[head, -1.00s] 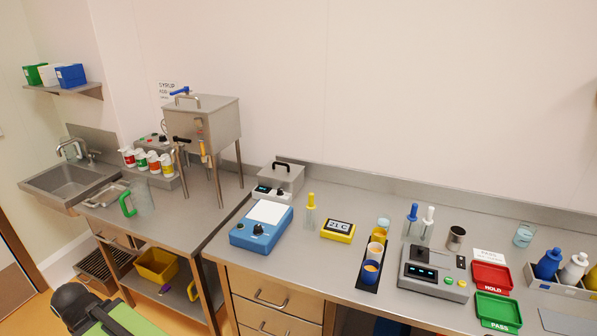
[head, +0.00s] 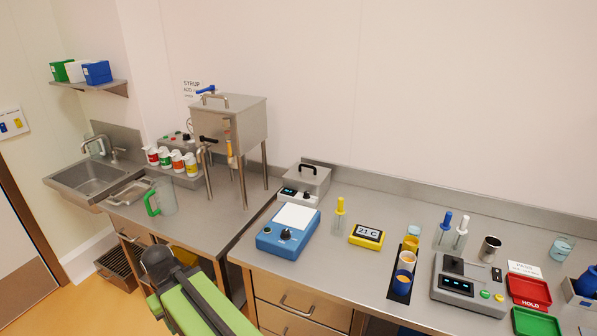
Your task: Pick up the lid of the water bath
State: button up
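The water bath (head: 296,195) is a small steel box with a dark display and a knob on its front. It stands at the back left of the long steel counter, against the backsplash. Its lid (head: 318,179) is steel with a black arched handle (head: 307,167) on top, and it sits on the bath. A green and black part of my arm shows at the bottom of the head view, in front of the counters and well short of the bath. My gripper is not in view.
A blue device with a white top plate (head: 296,216) stands close in front of the bath. A yellow-capped bottle (head: 340,215) and a yellow 21 C display (head: 367,236) stand to its right. A tall steel hopper (head: 230,130) on legs stands to the left.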

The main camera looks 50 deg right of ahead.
aim_at(308, 174)
jog(key=i, duration=0.9)
jog(key=z, duration=0.05)
